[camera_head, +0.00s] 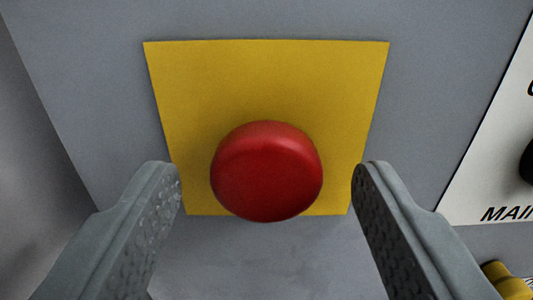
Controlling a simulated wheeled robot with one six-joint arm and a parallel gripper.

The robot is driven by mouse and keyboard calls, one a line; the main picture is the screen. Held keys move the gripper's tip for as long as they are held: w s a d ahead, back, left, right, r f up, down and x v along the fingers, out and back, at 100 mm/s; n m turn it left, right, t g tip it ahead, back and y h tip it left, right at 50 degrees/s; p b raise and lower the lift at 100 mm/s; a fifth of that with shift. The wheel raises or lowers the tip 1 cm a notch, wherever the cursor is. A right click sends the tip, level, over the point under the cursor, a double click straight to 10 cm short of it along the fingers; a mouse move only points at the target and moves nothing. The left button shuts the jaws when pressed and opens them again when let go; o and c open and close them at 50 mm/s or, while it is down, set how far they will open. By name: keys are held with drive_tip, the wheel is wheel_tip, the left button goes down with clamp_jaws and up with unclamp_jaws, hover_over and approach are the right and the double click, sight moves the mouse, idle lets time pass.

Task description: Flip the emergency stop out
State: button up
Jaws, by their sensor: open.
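The emergency stop is a round red button (266,172) on a yellow square plate (265,80), fixed to a grey panel. It shows in the middle of the head camera view. My gripper (267,190) is open, with one grey textured finger to the left of the button and one to the right. There is a visible gap between each finger and the button. The button's stem is hidden behind its cap, so I cannot tell how far it stands out.
The grey panel (80,60) surrounds the yellow plate. At the right is a white label plate (490,165) with black lettering that is partly cut off, and a black part at the frame edge. A yellow part (508,283) shows at the lower right.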

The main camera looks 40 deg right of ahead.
drive_tip(key=shift+w+d, duration=0.1)
drive_tip(key=shift+w, duration=0.05)
clamp_jaws()
drive_tip(key=shift+v, duration=0.9)
unclamp_jaws()
drive_tip(key=v, duration=1.7)
drive_tip(key=shift+a, duration=0.2)
drive_tip(key=shift+s+r, duration=0.2)
